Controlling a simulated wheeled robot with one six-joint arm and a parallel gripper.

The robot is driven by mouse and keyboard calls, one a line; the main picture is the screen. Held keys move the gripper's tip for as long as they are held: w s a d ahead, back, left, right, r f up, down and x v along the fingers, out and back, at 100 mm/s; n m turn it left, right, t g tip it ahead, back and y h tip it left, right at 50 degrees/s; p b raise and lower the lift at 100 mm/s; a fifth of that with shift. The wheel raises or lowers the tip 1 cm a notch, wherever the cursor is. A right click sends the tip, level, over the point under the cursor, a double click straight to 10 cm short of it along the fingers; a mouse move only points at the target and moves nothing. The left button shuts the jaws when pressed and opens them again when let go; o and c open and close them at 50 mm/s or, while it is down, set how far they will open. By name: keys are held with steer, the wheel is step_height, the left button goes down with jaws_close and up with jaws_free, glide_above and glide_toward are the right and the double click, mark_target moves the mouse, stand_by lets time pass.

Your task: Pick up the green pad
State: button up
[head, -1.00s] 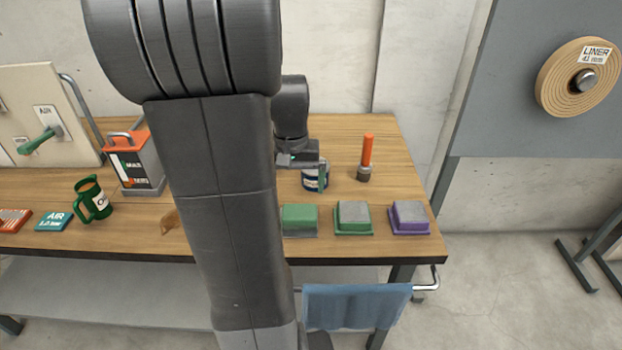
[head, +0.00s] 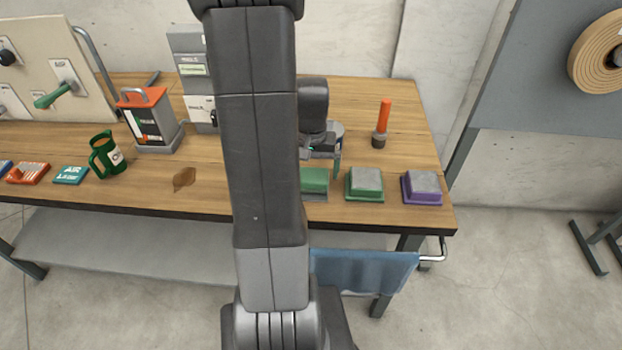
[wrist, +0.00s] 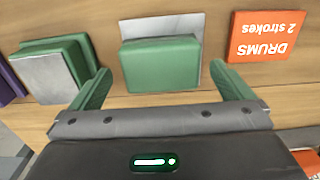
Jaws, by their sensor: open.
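The green pad (head: 315,181) has a green top block on a grey base and lies near the table's front edge, partly behind my arm. In the wrist view the green pad (wrist: 160,66) sits ahead of and between the two green fingers of my gripper (wrist: 162,82). The gripper is open and nothing is held. The gap is wider than the pad. In the head view my gripper (head: 322,160) is just behind and above the pad, with one finger hidden by the arm.
A grey-topped pad with a green base (head: 364,184) and one with a purple base (head: 422,187) stand to the right. An orange card (wrist: 263,36) lies beside the pad in the wrist view. An orange-handled tool (head: 381,124) stands behind. A blue cloth (head: 362,271) hangs in front.

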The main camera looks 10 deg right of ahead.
mark_target(311, 174)
steer(key=shift+w+f, duration=0.15)
steer(key=shift+f, duration=1.55)
steer(key=c, duration=0.9)
step_height(311, 174, up, 10)
steer(key=shift+r, duration=0.1)
steer(key=shift+o, duration=1.4)
steer(key=shift+c, duration=1)
